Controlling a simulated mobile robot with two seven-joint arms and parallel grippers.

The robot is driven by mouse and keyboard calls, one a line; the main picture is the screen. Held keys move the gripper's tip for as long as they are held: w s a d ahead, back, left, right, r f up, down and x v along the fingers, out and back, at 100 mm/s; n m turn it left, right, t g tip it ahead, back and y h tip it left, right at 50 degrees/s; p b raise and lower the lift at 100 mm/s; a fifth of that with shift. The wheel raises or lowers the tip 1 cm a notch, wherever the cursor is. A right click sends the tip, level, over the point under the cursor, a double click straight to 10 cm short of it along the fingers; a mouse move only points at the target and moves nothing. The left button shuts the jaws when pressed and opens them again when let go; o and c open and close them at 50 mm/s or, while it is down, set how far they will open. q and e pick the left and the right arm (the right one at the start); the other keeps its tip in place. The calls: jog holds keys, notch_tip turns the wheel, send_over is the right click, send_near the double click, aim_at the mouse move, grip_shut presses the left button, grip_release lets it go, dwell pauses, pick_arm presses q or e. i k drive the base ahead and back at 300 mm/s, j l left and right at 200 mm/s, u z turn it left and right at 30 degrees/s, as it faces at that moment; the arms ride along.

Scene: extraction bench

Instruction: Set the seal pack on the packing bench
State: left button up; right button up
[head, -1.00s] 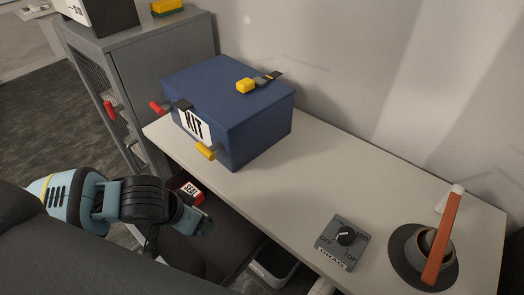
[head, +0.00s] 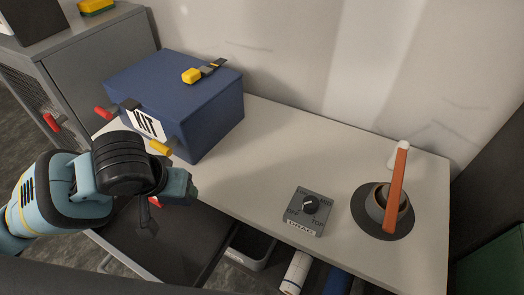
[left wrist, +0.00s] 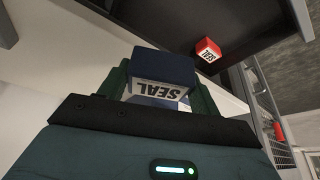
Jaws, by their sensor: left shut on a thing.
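My left gripper (head: 184,188) is over the front edge of the pale bench (head: 262,165), just above the open dark drawer. In the left wrist view my left gripper (left wrist: 160,95) is shut on a dark blue pack with a white SEAL label (left wrist: 160,78). In the head view the held pack is hidden by the gripper. A red pack with a SEAL label (left wrist: 208,49) lies in the drawer in the left wrist view. My right gripper is not in view.
A blue KIT box (head: 185,105) stands at the bench's left end. A grey DRAG dial box (head: 308,210) and a round pot with an orange handle (head: 397,190) stand to the right. Bare bench top lies between box and dial. The open drawer (head: 165,245) is below.

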aim_at(289, 172)
jog(key=k+j, duration=0.1)
jog(key=k, duration=0.4)
jog(key=z, duration=1.2)
